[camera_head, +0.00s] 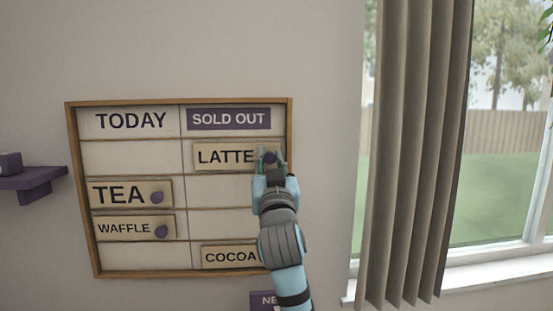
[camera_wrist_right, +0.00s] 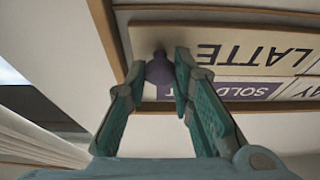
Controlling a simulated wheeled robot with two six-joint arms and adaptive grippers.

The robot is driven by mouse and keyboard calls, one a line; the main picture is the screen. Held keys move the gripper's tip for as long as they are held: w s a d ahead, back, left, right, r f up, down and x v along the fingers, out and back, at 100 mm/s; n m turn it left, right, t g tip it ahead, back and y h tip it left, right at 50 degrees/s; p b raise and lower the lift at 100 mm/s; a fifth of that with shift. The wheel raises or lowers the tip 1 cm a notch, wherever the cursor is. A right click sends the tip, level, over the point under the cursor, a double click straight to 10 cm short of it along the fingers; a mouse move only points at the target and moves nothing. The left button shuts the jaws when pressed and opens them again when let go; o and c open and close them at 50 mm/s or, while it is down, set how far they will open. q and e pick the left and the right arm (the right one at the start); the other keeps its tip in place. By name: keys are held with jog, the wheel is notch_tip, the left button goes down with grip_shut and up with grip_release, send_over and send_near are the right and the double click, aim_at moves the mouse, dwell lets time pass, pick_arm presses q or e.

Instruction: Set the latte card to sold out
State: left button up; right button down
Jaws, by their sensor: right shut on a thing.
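The latte card (camera_head: 224,156) is a beige plate in the second row of the wooden-framed board (camera_head: 135,272), in the right column under the purple "SOLD OUT" header (camera_head: 228,119). My right gripper (camera_head: 270,160) is at the card's right end, shut on its purple knob. In the right wrist view, the fingertips (camera_wrist_right: 165,68) grip the purple knob (camera_wrist_right: 158,70), and the latte card (camera_wrist_right: 230,48) appears upside down. The left cell of that row, under "TODAY" (camera_head: 130,121), is empty. My left gripper is not in view.
The tea card (camera_head: 117,194) and waffle card (camera_head: 124,228) are in the left column. The cocoa card (camera_head: 229,257) is low in the right column, partly hidden by my right arm. A purple shelf (camera_head: 35,181) is at left; a curtain (camera_head: 415,150) and window are at right.

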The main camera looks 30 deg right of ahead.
dwell(0.3)
jog(key=c, duration=1.4)
grip_release()
jog(key=shift+d, duration=0.1)
jog(key=shift+c, duration=0.2)
jog(key=shift+o, duration=0.2)
jog(key=shift+s+d, duration=0.15)
jog(key=shift+s+a+f, duration=0.2)
jog(key=shift+s+a, duration=0.1)
jog(key=v, duration=1.1)
jog(key=shift+s+d, duration=0.1)
jog(key=shift+d, duration=0.05)
